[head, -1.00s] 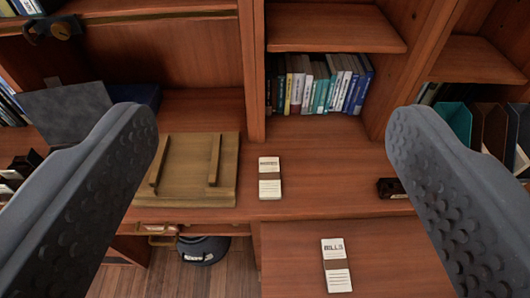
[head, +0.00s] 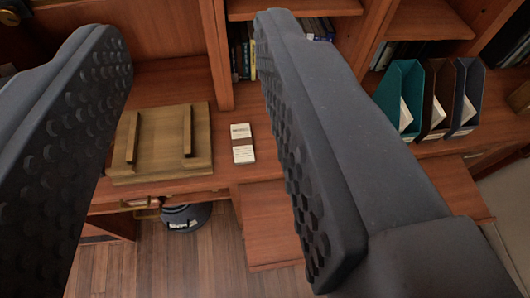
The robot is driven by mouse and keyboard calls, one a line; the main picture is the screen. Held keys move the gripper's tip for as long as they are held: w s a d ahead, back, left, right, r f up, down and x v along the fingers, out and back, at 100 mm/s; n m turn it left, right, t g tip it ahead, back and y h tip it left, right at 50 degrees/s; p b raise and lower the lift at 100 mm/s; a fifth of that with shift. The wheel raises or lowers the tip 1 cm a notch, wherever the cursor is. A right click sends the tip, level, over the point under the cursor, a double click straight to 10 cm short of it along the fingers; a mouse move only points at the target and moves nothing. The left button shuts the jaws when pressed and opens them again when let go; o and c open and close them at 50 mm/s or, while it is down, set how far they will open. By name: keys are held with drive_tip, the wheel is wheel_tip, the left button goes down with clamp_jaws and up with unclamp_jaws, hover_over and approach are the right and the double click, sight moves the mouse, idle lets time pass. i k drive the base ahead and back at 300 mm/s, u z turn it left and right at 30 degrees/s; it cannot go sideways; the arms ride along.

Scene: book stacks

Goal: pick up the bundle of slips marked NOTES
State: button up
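A bundle of white slips with a brown band (head: 243,145) lies on the wooden desk top, just right of a wooden stand. Its printed heading is too small to read. My gripper (head: 190,35) is open and empty. Its two dark, dimpled fingers reach up the picture, one at the left and one right of centre. The bundle shows in the gap between them, close to the right finger's inner side, and looks untouched and farther off. The second bundle seen earlier on the lower board is out of sight now, where the right finger covers the view.
The wooden stand (head: 160,165) with two upright strips sits left of the bundle. Books (head: 243,62) stand in the shelf behind. Teal (head: 392,96), brown (head: 437,90) and grey-blue (head: 467,95) file holders stand at right. A dark round item (head: 186,217) lies below the desk.

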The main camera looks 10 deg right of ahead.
sight(243, 149)
drive_tip(key=u, duration=0.55)
drive_tip(key=k, duration=1.25)
drive_tip(key=z, duration=0.6)
drive_tip(key=i, duration=1)
drive_tip(key=u, duration=0.05)
